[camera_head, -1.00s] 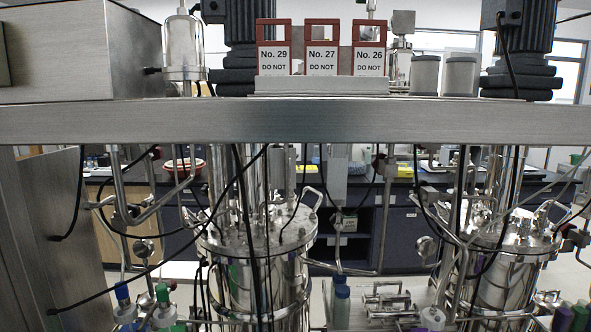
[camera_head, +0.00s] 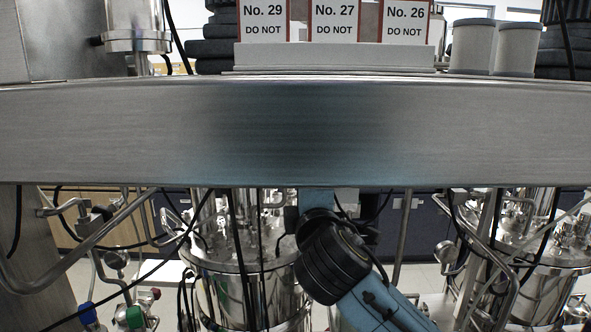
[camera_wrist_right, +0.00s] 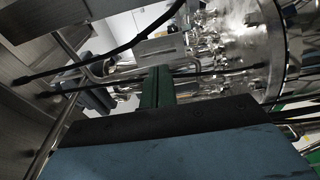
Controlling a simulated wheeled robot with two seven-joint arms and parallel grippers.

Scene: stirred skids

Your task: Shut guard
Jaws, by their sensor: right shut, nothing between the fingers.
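I cannot pick out a guard for certain in either view. My right arm (camera_head: 345,275), blue with black joints, rises from the lower right in the head view. Its upper end passes out of sight at the wide steel beam (camera_head: 150,135), and its gripper is hidden there. In the wrist view my right gripper (camera_wrist_right: 158,72) shows dark green fingers together and empty, with steel pipework and fittings beyond the tips. I cannot tell whether the fingers touch anything. My left gripper is not in view.
A steel vessel (camera_head: 230,278) with hoses stands below the beam, and another (camera_head: 545,295) stands at the right. Tags marked DO NOT (camera_head: 333,22) sit in a pale holder (camera_head: 335,57) on the beam, beside two grey cylinders (camera_head: 472,47). Thin black cables hang around the vessels.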

